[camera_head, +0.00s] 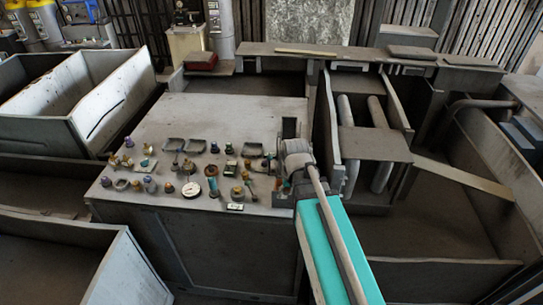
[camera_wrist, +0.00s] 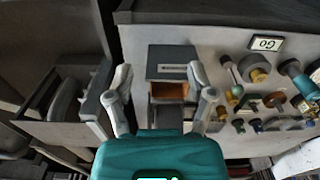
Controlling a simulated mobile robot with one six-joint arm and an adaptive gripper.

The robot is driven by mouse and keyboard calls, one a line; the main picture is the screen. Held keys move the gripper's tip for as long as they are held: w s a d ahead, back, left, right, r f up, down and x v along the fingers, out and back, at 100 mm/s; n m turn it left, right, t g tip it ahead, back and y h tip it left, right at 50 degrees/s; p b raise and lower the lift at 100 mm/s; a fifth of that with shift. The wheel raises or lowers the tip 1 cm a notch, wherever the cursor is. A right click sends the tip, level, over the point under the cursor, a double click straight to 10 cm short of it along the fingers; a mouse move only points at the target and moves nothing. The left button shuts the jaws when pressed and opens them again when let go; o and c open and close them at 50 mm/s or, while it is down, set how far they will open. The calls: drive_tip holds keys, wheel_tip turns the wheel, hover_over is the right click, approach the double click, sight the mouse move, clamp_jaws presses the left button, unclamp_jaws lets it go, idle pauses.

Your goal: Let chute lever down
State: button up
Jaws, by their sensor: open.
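My gripper (camera_head: 292,165) is at the right edge of the grey control panel in the head view, partly hidden by my own arm. In the wrist view my gripper (camera_wrist: 160,82) is open, its two fingers apart. A grey block with a small label strip (camera_wrist: 172,58) and a brown recess below it shows between and beyond the fingers. I cannot tell whether this is the chute lever or its mount. No contact is visible. I cannot clearly pick out a lever.
The control panel (camera_head: 225,115) carries several knobs, valves and a white dial (camera_head: 191,190) left of my gripper. A GO label (camera_wrist: 266,44) appears upside down in the wrist view. Grey bin walls (camera_head: 330,115) and pipes (camera_head: 378,150) stand close on the right.

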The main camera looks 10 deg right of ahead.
sight(269, 156)
drive_tip(key=w+a+r+m+p, duration=0.1)
drive_tip(key=w+r+m+p, duration=0.4)
drive_tip(key=w, duration=0.5)
drive_tip(key=w+a+r+m+p, duration=0.2)
drive_tip(key=w+r+m+p, duration=0.3)
drive_tip(key=w, duration=0.5)
drive_tip(key=shift+a+r, duration=0.15)
drive_tip(key=shift+r, duration=0.6)
drive_tip(key=shift+w+f, duration=0.1)
drive_tip(key=shift+f, duration=0.15)
drive_tip(key=f+b, duration=1.3)
drive_tip(key=shift+w+a+f, duration=0.15)
drive_tip(key=shift+w+a, duration=0.1)
drive_tip(key=shift+w, duration=0.1)
clamp_jaws()
